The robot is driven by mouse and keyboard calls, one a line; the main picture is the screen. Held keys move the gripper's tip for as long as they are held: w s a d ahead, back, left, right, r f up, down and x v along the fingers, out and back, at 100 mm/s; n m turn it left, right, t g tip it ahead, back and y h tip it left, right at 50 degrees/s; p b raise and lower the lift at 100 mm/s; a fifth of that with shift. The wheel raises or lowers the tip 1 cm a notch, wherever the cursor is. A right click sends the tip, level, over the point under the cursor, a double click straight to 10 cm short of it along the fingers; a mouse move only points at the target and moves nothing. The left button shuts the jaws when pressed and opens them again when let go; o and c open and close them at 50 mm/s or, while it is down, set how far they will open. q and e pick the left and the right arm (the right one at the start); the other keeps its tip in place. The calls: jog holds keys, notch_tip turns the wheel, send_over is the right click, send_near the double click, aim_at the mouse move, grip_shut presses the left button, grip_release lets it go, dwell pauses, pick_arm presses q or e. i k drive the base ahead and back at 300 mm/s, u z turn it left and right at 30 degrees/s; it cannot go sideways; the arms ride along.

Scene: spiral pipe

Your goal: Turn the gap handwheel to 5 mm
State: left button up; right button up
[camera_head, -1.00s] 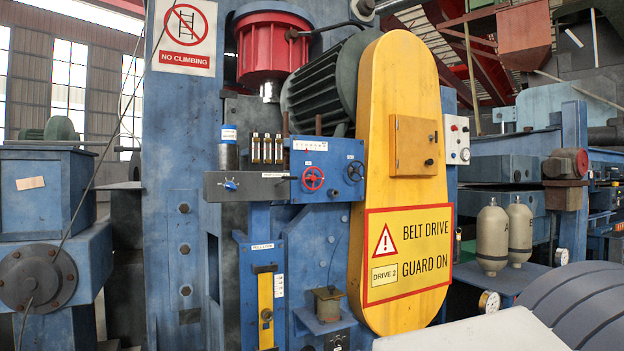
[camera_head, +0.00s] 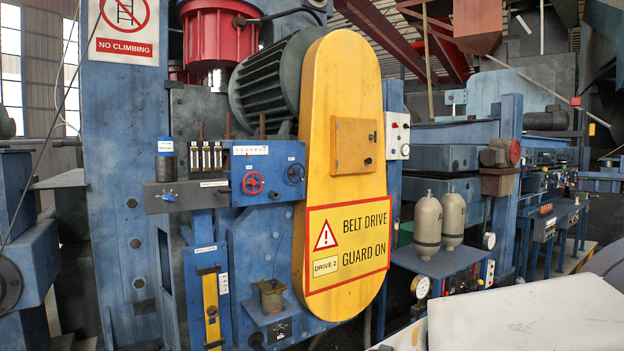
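Two small handwheels sit on the front of a blue gearbox panel (camera_head: 268,160) left of the yellow guard. One is a red handwheel (camera_head: 253,183), the other a black handwheel (camera_head: 295,173) to its right. A white scale strip (camera_head: 250,150) with small marks is above the red wheel. Its figures are too small to read, and I cannot tell which wheel sets the gap. Neither of my grippers is in view.
A yellow belt guard (camera_head: 343,130) stands right of the panel. A grey shelf box with a blue knob (camera_head: 169,196) juts out to the left. Two beige bottles (camera_head: 428,220) stand on a shelf at right. A pale slanted surface (camera_head: 530,315) fills the lower right.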

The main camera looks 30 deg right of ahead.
aim_at(252, 182)
jog(key=z, duration=3.7)
jog(key=i, duration=0.1)
jog(key=u, duration=2.35)
jog(key=i, duration=1.3)
jog(key=u, duration=0.35)
jog(key=i, duration=1)
jog(key=u, duration=0.8)
jog(key=i, duration=0.4)
jog(key=u, duration=0.3)
